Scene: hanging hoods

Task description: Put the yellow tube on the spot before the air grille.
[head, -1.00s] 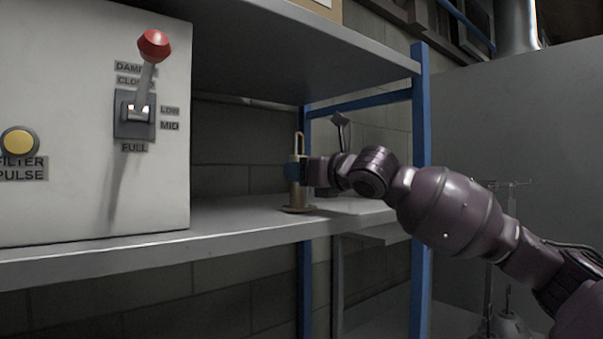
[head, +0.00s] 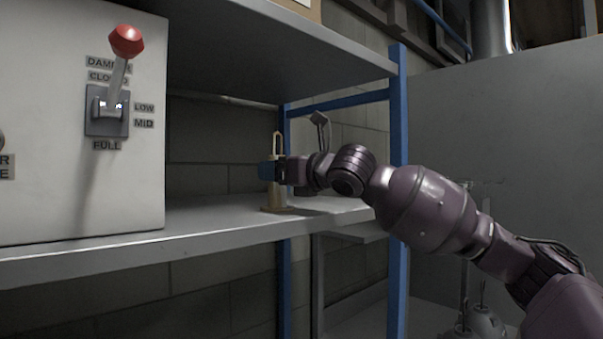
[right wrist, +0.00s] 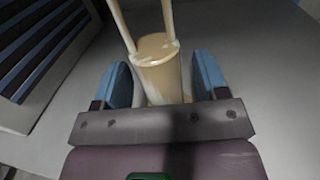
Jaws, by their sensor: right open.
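A pale yellow-tan tube (head: 273,196) with a tall loop on top stands upright on the grey shelf. In the right wrist view the tube (right wrist: 160,72) is between the two blue fingers, its loop rising out of the frame. My right gripper (head: 268,171) is open, with one finger on each side of the tube (right wrist: 163,84). A gap shows at least on the left side. The dark slatted air grille (right wrist: 42,42) is at the upper left of the right wrist view. I cannot make out a marked spot. My left gripper is not in view.
A white control box (head: 60,190) with a red-knobbed lever (head: 126,42) stands on the shelf (head: 205,222) at left. A blue post (head: 398,130) rises at the shelf's right end, behind my arm. An upper shelf (head: 280,45) hangs above. Bare shelf lies between box and tube.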

